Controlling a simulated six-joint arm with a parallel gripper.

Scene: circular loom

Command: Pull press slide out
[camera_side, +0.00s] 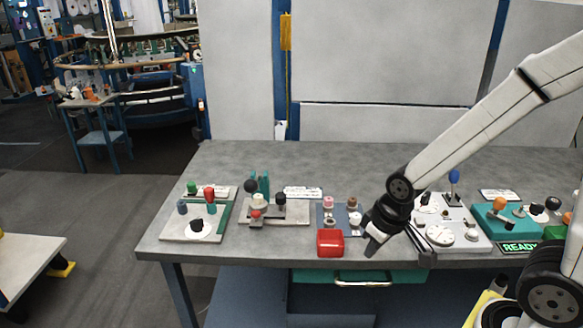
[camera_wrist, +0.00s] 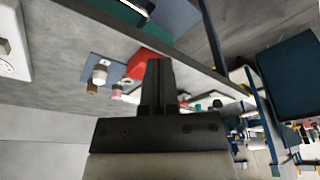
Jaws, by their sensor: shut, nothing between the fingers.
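My gripper (camera_side: 372,246) is shut and empty, pointing down near the table's front edge, just right of a red box. In the wrist view its fingers (camera_wrist: 159,72) are together with nothing between them. What looks like the press station (camera_side: 273,212) is left of the red box: a pale base with a teal upright, dark knobs and a small part with a red-and-white top (camera_side: 257,208) at its front. I cannot tell for sure which part is the slide. My gripper is well to the right of this station and apart from it.
The red box (camera_side: 330,243) and a blue-grey board (camera_side: 326,213) with small cylinders stand between my gripper and that station. A white panel (camera_side: 446,226) with knobs is on the right, and another board (camera_side: 196,228) is at far left. A drawer handle (camera_side: 363,281) is below the edge. The rear tabletop is clear.

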